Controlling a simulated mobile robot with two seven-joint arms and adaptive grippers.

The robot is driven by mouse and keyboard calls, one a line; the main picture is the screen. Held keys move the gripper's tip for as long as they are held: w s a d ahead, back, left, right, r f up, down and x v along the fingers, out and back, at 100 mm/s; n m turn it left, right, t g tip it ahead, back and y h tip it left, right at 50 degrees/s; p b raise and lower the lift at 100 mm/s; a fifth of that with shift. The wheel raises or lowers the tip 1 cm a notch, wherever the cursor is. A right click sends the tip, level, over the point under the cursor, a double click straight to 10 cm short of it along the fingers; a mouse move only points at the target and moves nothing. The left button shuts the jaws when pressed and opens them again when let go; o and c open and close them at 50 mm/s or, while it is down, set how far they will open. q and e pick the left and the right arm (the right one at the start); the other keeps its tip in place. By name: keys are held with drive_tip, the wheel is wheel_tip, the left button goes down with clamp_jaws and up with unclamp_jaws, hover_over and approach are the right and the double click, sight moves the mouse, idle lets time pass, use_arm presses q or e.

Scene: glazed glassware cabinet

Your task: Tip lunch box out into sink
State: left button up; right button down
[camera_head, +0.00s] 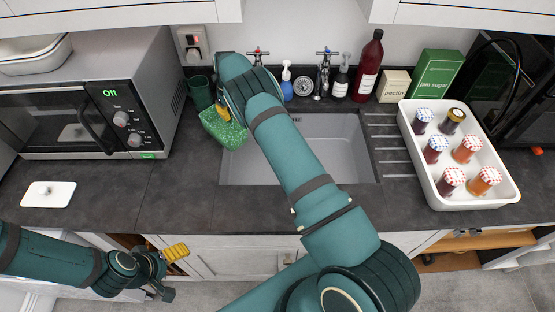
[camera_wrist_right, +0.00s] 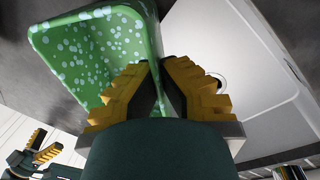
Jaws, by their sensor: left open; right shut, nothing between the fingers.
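The lunch box (camera_head: 222,128) is green with pale speckles. In the head view it is at the left edge of the sink (camera_head: 345,150), partly behind my right arm. In the right wrist view the open, hollow side of the lunch box (camera_wrist_right: 100,50) shows, tilted; I see no contents. My right gripper (camera_head: 222,109) is right at the box's rim, and in the wrist view its yellow fingers (camera_wrist_right: 161,65) come together beside the near wall. It is shut with nothing between the fingers. My left gripper (camera_head: 168,268) is open and empty, low in front of the counter.
A white tray (camera_head: 432,187) of several jars stands right of the sink. Taps (camera_head: 323,70), bottles (camera_head: 368,68) and a dark green cup (camera_head: 200,92) line the back. A microwave (camera_head: 95,105) stands left. A white lid (camera_head: 48,194) lies on the left counter.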

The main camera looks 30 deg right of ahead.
drive_tip(key=shift+r+p, duration=0.6)
drive_tip(key=shift+r, duration=1.95)
